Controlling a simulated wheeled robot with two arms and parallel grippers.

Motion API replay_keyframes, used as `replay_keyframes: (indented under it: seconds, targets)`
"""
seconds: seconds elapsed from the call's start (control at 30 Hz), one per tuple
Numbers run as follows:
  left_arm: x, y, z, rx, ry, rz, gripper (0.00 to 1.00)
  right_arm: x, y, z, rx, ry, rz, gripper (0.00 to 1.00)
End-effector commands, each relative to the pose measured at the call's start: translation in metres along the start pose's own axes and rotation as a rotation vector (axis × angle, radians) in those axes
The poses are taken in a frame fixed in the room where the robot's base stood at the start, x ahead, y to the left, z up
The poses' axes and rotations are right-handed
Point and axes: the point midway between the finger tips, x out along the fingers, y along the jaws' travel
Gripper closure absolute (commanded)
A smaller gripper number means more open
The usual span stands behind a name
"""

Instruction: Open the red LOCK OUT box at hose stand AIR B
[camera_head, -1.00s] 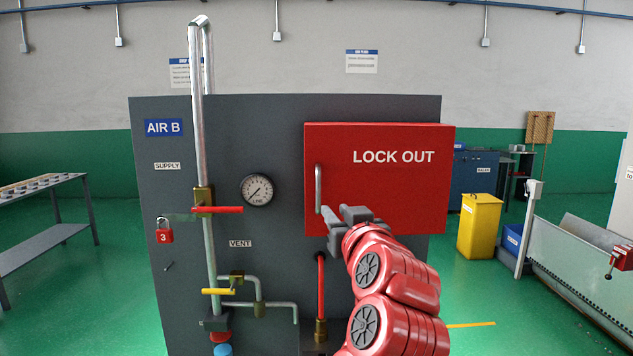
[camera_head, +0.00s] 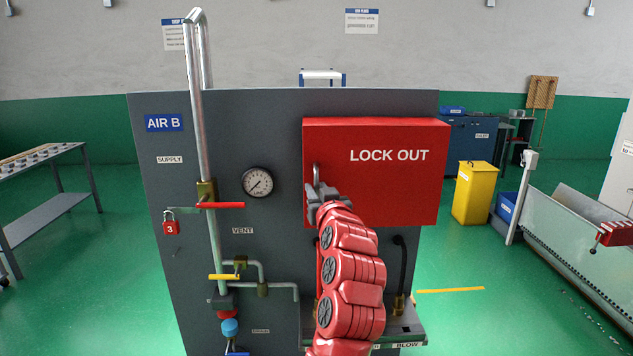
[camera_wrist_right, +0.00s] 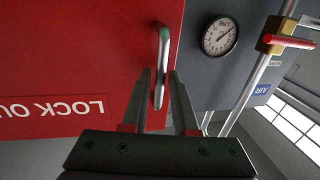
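The red LOCK OUT box (camera_head: 390,190) is mounted on the right of the grey AIR B panel (camera_head: 150,200); its front looks shut. A silver upright bar handle (camera_head: 316,174) is at the left edge of its front. My right gripper (camera_head: 322,190) is at the handle's lower part and partly covers it in the head view. In the right wrist view the handle (camera_wrist_right: 161,65) stands between the two fingers of my gripper (camera_wrist_right: 165,90), which are spread with a gap around it. A firm grip does not show. My left gripper is out of view.
The panel carries a gauge (camera_head: 257,182), a red-handled supply valve (camera_head: 222,205), a red padlock (camera_head: 171,223) and a yellow vent valve handle (camera_head: 223,276). A yellow bin (camera_head: 473,192) and a metal trough (camera_head: 575,230) stand at the right. A shelf table (camera_head: 45,215) is at the left.

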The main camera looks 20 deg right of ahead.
Motion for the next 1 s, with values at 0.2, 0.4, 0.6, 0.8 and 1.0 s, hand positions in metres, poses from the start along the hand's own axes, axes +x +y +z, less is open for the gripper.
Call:
replay_keyframes:
  seconds: [0.2, 0.4, 0.6, 0.8, 1.0]
  targets:
    - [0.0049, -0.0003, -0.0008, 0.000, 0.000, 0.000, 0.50, 0.0090, 0.0009, -0.0004, 0.002, 0.001, 0.000, 0.73]
    - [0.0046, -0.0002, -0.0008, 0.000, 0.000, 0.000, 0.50, 0.0097, 0.0004, 0.0002, 0.002, 0.001, 0.000, 0.73]
    - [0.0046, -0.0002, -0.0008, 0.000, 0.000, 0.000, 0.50, 0.0096, 0.0004, 0.0001, 0.001, 0.001, 0.000, 0.98]
    - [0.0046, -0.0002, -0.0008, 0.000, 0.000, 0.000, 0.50, 0.0095, 0.0005, 0.0001, 0.001, 0.001, 0.000, 1.00]
    - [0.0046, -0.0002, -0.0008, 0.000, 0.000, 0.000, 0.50, 0.0095, 0.0005, 0.0000, 0.001, 0.001, 0.000, 1.00]
